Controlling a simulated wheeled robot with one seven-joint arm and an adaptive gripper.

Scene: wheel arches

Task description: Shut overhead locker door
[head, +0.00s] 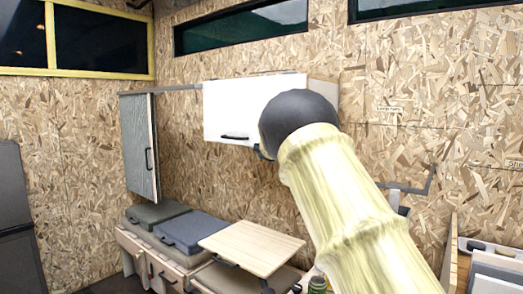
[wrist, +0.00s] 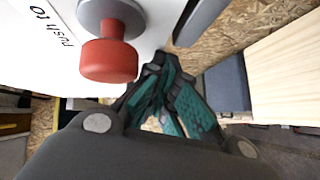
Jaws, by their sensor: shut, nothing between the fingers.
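The white overhead locker door (head: 228,108) hangs on the back wall in the head view, with a dark handle (head: 235,137) along its lower edge. The door looks upright and flat, but my arm covers its right end, so I cannot tell whether it is fully shut. My gripper (wrist: 164,68) shows in the wrist view with its dark and teal fingers together and empty. Its tips are close to a white panel (wrist: 55,85); I cannot tell whether they touch it. In the head view my arm hides most of the gripper.
A grey door panel (head: 140,150) with a dark handle stands left of the locker. Below are cushions (head: 192,231) and a wooden tabletop (head: 252,247). A red button (wrist: 109,61) beside printed text is close to my gripper. A tray (head: 495,265) sits at right.

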